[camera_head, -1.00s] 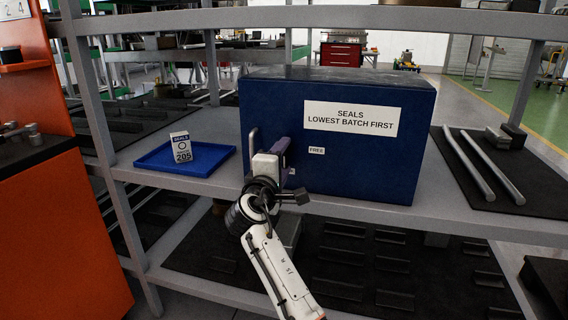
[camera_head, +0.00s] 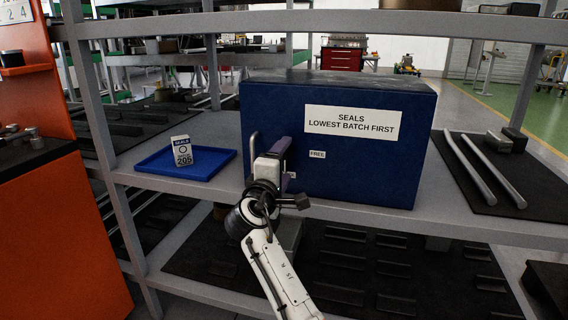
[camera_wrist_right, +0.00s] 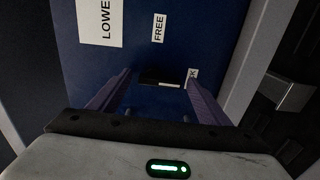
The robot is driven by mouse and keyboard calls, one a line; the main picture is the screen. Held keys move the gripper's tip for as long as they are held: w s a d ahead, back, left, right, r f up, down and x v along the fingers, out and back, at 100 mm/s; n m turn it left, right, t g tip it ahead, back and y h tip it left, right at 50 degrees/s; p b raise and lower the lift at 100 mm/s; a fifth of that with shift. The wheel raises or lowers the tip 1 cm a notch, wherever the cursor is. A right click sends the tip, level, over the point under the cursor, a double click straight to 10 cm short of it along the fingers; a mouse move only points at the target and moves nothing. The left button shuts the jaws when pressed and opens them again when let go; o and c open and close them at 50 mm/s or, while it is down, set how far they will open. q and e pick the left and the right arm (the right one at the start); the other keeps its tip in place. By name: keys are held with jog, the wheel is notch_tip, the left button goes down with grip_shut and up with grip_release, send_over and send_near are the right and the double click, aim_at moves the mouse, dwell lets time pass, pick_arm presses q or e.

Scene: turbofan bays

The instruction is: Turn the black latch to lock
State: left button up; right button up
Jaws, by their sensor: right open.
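The black latch (camera_wrist_right: 158,77) is on the front of the blue box (camera_head: 400,170). In the right wrist view it is a dark bar lying crosswise between my two purple fingers, with a paler edge at its lower right. My right gripper (camera_wrist_right: 159,76) is open around the latch, a finger at each end; whether either touches it I cannot tell. A FREE label (camera_wrist_right: 158,28) is above the latch in that view. Another label (camera_wrist_right: 193,76), partly hidden by the right finger, shows a K. In the head view my right gripper (camera_head: 283,150) hides the latch. My left gripper is not in view.
The box stands on a grey shelf (camera_head: 220,130), with a handle (camera_head: 252,143) at its left. A blue tray (camera_head: 210,174) holding a seals carton (camera_head: 182,150) is to the left. Metal rods (camera_head: 485,168) lie on a dark mat at right. A shelf beam (camera_head: 330,21) runs overhead.

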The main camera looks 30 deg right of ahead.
jog(key=v, duration=1)
jog(key=shift+s, duration=0.1)
